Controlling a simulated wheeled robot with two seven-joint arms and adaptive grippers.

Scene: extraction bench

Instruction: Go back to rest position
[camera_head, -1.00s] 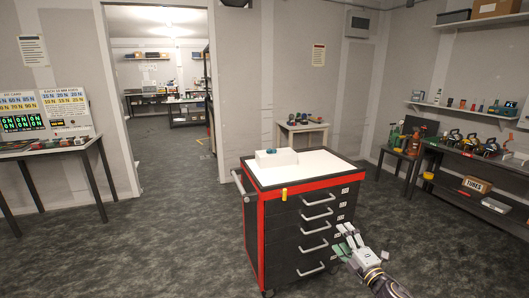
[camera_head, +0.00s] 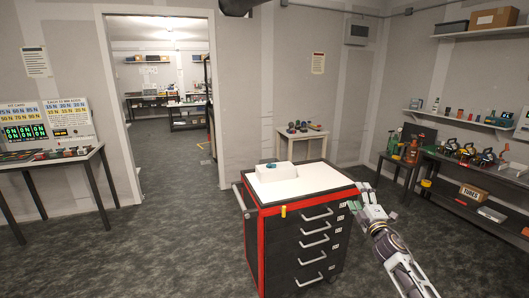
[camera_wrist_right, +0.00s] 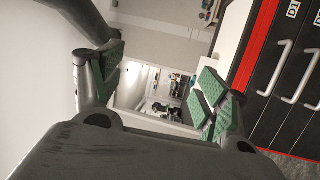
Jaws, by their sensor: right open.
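My right gripper (camera_head: 360,198) is at the right side of the red and black drawer cabinet (camera_head: 262,245) in the head view, close to its top right corner. In the right wrist view the right gripper (camera_wrist_right: 160,85) is open, its green finger pads apart with nothing between them. The cabinet (camera_wrist_right: 262,45) shows at the right of that view, with its drawer handles. My left gripper is not in view.
A white block with a small teal thing (camera_head: 271,164) on it sits on the cabinet's white top (camera_head: 310,180). A dark workbench (camera_head: 470,165) with tools stands at the right, a display table (camera_head: 50,160) at the left. Floor left of the cabinet is clear.

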